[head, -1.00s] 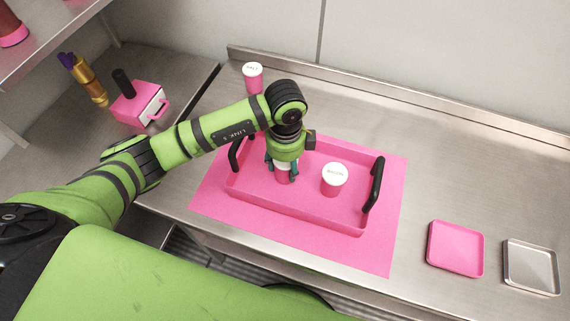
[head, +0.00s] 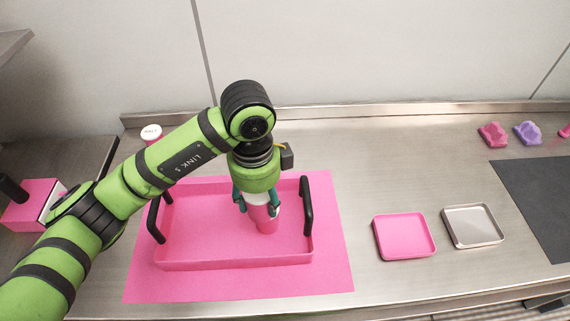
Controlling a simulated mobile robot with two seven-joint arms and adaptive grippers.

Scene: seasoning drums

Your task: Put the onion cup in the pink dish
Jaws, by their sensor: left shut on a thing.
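My left gripper (head: 257,202) points down over the right part of the pink tray (head: 180,263). It is shut on a pink cup (head: 264,222) with a white top; no label can be read, so I cannot tell from the picture that it is the onion cup. The fingers cover part of it, and whether it is clear of the tray floor is hard to tell. No second cup shows separately in the tray; one may be hidden behind the gripper and held cup. The shallow square pink dish (head: 404,238) lies empty on the counter, right of the tray. My right gripper is not in view.
The tray has raised black handles (head: 307,207) and stands on a pink mat (head: 335,260). A steel dish (head: 473,226) is right of the pink dish. Another white-lidded cup (head: 151,133) stands at the back left. Pink and purple items (head: 527,133) lie far right, behind a dark mat (head: 540,200).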

